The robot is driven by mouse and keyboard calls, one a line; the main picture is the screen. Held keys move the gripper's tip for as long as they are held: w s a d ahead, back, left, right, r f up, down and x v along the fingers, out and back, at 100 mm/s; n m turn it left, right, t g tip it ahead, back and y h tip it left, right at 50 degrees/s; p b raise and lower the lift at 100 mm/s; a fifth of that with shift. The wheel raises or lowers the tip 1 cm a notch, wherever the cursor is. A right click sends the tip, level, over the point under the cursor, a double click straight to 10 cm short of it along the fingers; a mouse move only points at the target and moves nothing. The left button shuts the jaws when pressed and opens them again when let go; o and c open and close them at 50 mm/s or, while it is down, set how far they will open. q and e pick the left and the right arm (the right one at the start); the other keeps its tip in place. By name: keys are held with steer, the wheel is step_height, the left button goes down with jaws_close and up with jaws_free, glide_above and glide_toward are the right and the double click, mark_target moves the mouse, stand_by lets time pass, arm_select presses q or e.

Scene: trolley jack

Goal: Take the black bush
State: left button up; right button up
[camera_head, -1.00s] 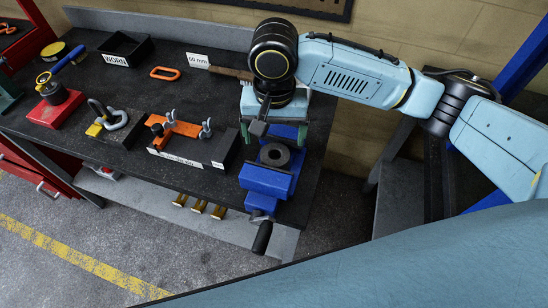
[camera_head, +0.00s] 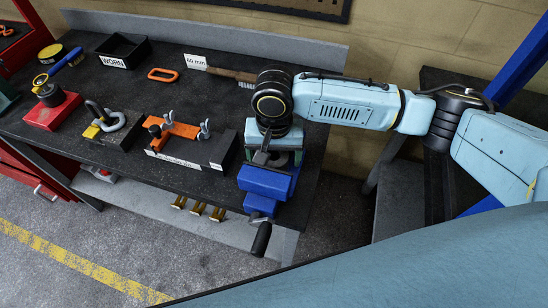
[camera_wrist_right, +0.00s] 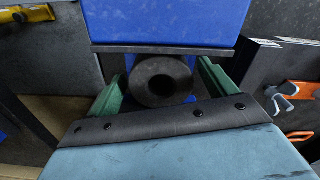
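The black bush (camera_wrist_right: 161,82) is a dark ring with a central hole, seen end-on in the right wrist view at the blue vise (camera_wrist_right: 167,22). In the head view the vise (camera_head: 264,183) is at the bench's right front corner, and my right gripper hides most of the bush. My right gripper (camera_head: 271,157) is over the vise, its green fingers apart. In the wrist view the fingers of the right gripper (camera_wrist_right: 162,88) are on both sides of the bush, with narrow gaps; I see no firm contact. My left gripper is out of view.
Left of the vise is a dark block with an orange clamp bar (camera_head: 172,130). A wire brush (camera_head: 233,74) and a "60 mm" card (camera_head: 195,62) lie behind. A "WORN" bin (camera_head: 122,48) and a red stand (camera_head: 52,110) are further left. The vise handle (camera_head: 261,240) juts forward.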

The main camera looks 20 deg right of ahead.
steer(key=c, duration=1.4)
steer(key=shift+o, duration=0.2)
steer(key=shift+r, duration=0.1)
